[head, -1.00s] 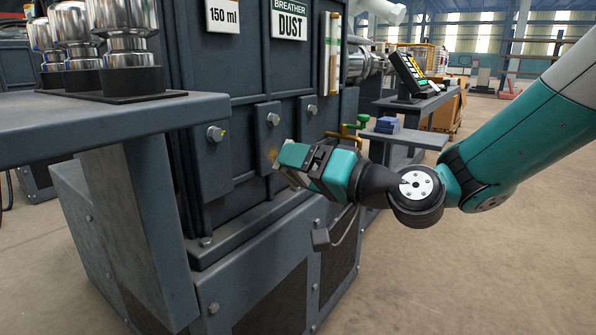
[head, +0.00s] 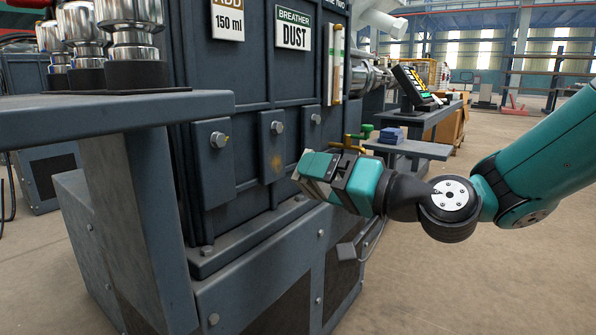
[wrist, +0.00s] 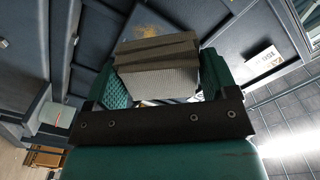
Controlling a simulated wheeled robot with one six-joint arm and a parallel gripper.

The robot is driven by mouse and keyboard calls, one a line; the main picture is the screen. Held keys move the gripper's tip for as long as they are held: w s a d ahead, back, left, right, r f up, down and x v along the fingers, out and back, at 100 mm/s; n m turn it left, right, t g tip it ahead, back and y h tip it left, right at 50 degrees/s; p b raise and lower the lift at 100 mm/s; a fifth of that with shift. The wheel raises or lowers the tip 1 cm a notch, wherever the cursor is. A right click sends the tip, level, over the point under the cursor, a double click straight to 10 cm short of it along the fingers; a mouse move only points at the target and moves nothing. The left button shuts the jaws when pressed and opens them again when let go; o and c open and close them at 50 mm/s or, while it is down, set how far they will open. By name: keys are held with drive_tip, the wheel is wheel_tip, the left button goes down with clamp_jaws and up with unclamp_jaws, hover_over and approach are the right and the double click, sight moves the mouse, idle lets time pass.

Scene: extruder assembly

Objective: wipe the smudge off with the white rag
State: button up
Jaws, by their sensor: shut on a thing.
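A brownish smudge (head: 276,164) shows on the middle one of the bolted plates on the dark machine's front. In the head view my gripper (head: 311,176) is just right of the smudge and a little lower, apart from the plate. The wrist view shows my gripper (wrist: 160,80) shut on the white rag (wrist: 158,82), a folded, layered pad that looks greyish in shadow. In the head view only a pale edge of the rag shows at the fingertips. In the wrist view a brownish patch is partly visible beyond the rag.
The dark machine (head: 240,75) carries a BREATHER DUST label (head: 293,27) and protruding bolts. A grey shelf (head: 110,112) with shiny metal parts juts out at left. A small side table (head: 410,148) with blue blocks stands behind my gripper.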

sight(265, 167)
drive_tip(key=shift+p+x, duration=1.75)
drive_tip(key=shift+x, duration=1.85)
drive_tip(key=shift+s+f, duration=0.1)
drive_tip(key=shift+p+x, duration=0.6)
drive_tip(key=shift+x, duration=0.4)
